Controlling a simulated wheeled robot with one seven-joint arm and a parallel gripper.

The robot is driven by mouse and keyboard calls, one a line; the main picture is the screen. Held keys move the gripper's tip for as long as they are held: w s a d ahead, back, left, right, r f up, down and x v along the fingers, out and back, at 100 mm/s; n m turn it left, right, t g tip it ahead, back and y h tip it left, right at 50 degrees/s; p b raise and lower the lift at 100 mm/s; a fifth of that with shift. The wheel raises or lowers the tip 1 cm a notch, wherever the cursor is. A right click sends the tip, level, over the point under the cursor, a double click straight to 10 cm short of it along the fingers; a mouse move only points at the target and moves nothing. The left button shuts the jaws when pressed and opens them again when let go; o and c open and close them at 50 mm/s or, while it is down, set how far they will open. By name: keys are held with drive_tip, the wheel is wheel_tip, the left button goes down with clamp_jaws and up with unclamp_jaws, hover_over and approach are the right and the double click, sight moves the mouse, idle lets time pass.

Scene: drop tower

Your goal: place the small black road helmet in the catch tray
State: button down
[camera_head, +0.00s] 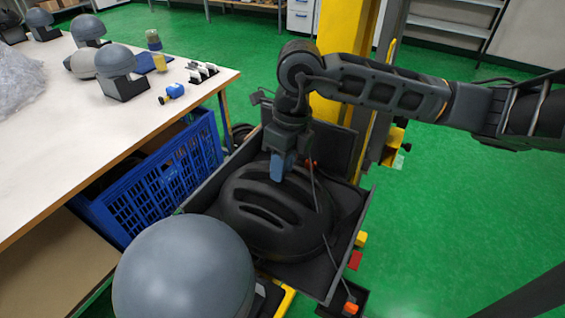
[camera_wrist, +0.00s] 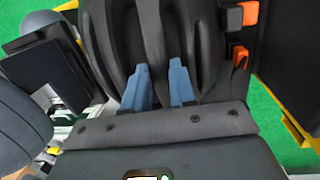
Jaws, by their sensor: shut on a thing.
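The black road helmet (camera_head: 258,222) is in the dark catch tray (camera_head: 332,262), with its vented shell facing up. The tray's walls stand around it; whether the helmet rests fully on the tray floor is hidden. My gripper (camera_head: 279,166) points down at the helmet's far upper side. In the wrist view, the blue fingers of my gripper (camera_wrist: 163,90) are shut on part of the helmet's shell (camera_wrist: 150,40), with a gap between the fingertips. The exact contact is partly hidden.
A grey dome on a stand (camera_head: 185,270) is close in front. A blue crate (camera_head: 150,185) stands left, beside a white table (camera_head: 100,140) with several grey head forms. A yellow column (camera_head: 340,110) rises behind the tray. Green floor (camera_head: 460,220) is clear at right.

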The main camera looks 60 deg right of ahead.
drive_tip(key=shift+f, duration=0.1)
drive_tip(key=c, duration=1.4)
unclamp_jaws()
drive_tip(key=o, duration=0.5)
drive_tip(key=r, duration=0.4)
drive_tip(key=d+r+b, duration=0.1)
drive_tip(key=r, duration=0.3)
drive_tip(key=s+r+b, duration=0.1)
drive_tip(key=r, duration=0.3)
drive_tip(key=shift+d, duration=0.25)
